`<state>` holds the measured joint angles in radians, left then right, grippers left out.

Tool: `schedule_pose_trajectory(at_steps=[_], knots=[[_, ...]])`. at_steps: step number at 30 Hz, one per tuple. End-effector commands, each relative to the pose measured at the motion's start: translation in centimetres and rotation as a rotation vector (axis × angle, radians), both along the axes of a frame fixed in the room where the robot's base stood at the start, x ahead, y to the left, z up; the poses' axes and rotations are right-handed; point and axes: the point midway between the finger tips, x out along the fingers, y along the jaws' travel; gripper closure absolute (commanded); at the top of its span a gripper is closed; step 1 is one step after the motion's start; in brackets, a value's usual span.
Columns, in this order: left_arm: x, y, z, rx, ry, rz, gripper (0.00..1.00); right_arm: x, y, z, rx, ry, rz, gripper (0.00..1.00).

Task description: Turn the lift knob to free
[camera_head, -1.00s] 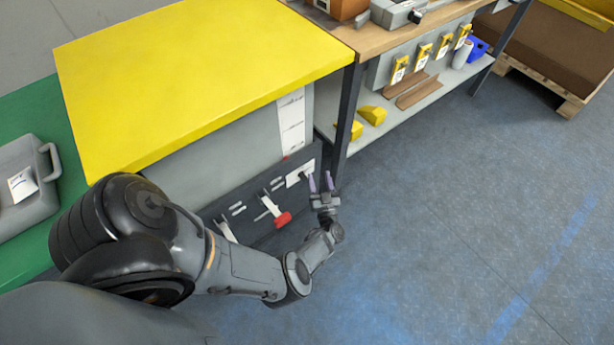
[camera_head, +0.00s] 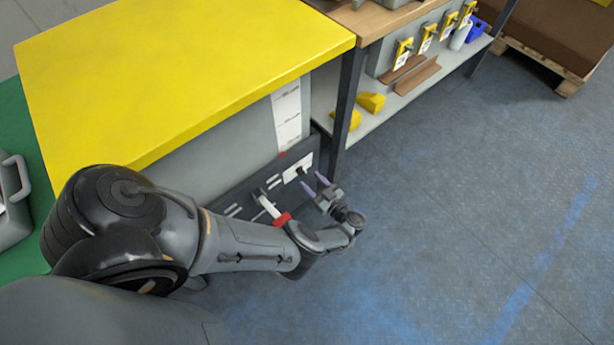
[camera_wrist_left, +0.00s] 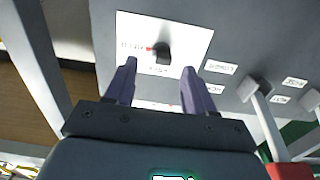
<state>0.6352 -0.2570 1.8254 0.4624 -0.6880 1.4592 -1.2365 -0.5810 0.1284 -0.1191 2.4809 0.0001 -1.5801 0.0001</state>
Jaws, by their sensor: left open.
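The knob is a small black handle (camera_wrist_left: 163,52) on a white plate (camera_wrist_left: 193,36) with a red mark at its left and lettering too blurred to read. In the head view the white plate (camera_head: 292,174) sits at the right end of the dark lower panel of the yellow-topped unit. My left gripper (camera_head: 313,183) is open and empty, just in front of the plate. In the left wrist view its two purple fingers (camera_wrist_left: 159,68) point at the plate, with the knob between and slightly beyond their tips. Contact cannot be told. My right gripper is not in view.
A lever with a red end (camera_head: 281,219) stands left of the knob plate. Labelled levers also show in the wrist view (camera_wrist_left: 258,90). The yellow top (camera_head: 180,75) overhangs the panel. A dark table leg (camera_head: 345,110) stands to the right. The blue floor in front is clear.

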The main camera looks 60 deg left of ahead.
Motion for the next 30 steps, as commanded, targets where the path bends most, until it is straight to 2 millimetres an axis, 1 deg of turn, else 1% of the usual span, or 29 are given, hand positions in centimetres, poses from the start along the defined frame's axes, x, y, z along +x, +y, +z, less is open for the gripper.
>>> schedule_pose_trajectory(at_steps=[1,3,9,19,20,27,30], knots=[[-0.2,0.8,0.0,0.002,0.0,0.001,0.46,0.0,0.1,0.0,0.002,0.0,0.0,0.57],[-0.4,1.5,-0.1,0.001,0.0,0.002,0.46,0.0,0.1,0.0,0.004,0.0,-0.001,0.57],[-0.6,2.8,0.0,0.001,0.001,0.0,0.46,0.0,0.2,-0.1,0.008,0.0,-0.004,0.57],[-0.6,3.0,0.0,0.0,0.0,-0.001,0.46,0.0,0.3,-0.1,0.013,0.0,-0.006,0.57],[-0.6,3.0,0.0,0.0,0.0,-0.001,0.49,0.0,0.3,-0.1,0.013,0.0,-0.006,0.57],[-0.6,3.0,0.0,0.0,0.0,-0.001,0.86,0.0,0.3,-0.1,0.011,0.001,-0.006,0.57],[-0.6,3.0,0.0,0.0,0.0,-0.001,1.0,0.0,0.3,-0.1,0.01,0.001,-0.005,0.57]])
